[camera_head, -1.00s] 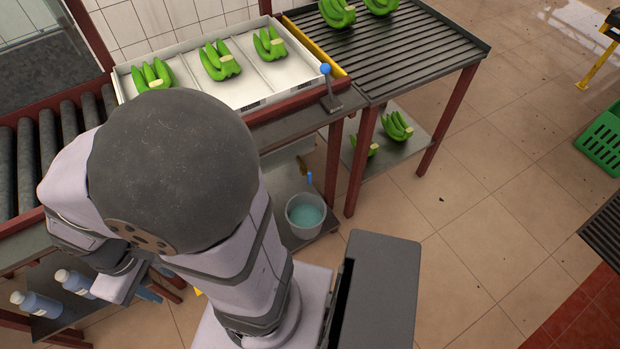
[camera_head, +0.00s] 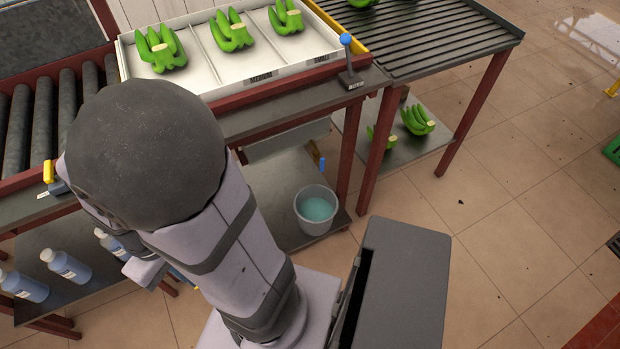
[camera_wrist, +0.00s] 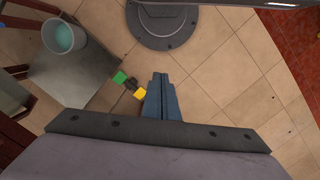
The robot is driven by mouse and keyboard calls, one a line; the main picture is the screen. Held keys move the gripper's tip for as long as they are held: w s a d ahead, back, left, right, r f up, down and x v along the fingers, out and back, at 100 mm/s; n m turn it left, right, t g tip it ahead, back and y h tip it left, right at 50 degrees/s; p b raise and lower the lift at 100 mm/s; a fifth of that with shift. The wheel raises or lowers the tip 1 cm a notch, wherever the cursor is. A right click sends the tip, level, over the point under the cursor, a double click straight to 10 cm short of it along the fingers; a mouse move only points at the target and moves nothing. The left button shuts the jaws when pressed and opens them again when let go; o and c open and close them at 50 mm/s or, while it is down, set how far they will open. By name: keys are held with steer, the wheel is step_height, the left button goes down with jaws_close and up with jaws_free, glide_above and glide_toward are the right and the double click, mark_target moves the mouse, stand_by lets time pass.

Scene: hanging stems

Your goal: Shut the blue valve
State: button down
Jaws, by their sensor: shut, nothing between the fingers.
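A small blue handle (camera_head: 322,163) shows under the table, just above the bucket in the head view. It may be the blue valve, but it is too small to tell its setting. A green piece (camera_wrist: 119,78) and a yellow piece (camera_wrist: 140,94) on a dark fitting show just left of the fingers. In the head view my arm hides most of the gripper.
A bucket (camera_head: 316,228) of teal liquid stands on the low shelf. A blue-knobbed lever (camera_head: 347,62) stands at the table edge beside a white tray (camera_head: 300,76) of green bananas. Blue bottles (camera_head: 66,266) stand at lower left.

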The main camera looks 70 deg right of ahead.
steer(key=s+d+f+g+b, duration=0.2)
steer(key=d+f+b, duration=0.4)
steer(key=f+b, duration=0.55)
steer(key=s+d+f+g+h+b, duration=0.15)
steer(key=d+f+b, duration=0.5)
steer(key=f, duration=0.85)
steer(key=s+d+f+g+y+b, duration=0.15)
steer(key=d+f+b, duration=0.25)
steer(key=f+b, duration=0.85)
steer(key=w+d+r+g+h, duration=0.1)
steer(key=d+r+g+h, duration=0.15)
steer(key=d, duration=0.45)
steer(key=w+d+r+g+h, duration=0.15)
steer(key=d+h, duration=0.25)
steer(key=d, duration=0.4)
steer(key=w+d+r+m+g+h, duration=0.1)
steer(key=d+r+m+h, duration=0.2)
steer(key=r, duration=0.4)
steer(key=d+r+m+g+h, duration=0.1)
steer(key=d+r+m+h, duration=0.2)
steer(key=r, duration=0.5)
steer(key=shift+w+d+r+m+p, duration=0.3)
steer(key=shift+w+m+p, duration=0.1)
steer(key=shift+m, duration=0.2)
steer(key=shift+s+h, duration=0.1)
steer(key=shift+h, duration=0.15)
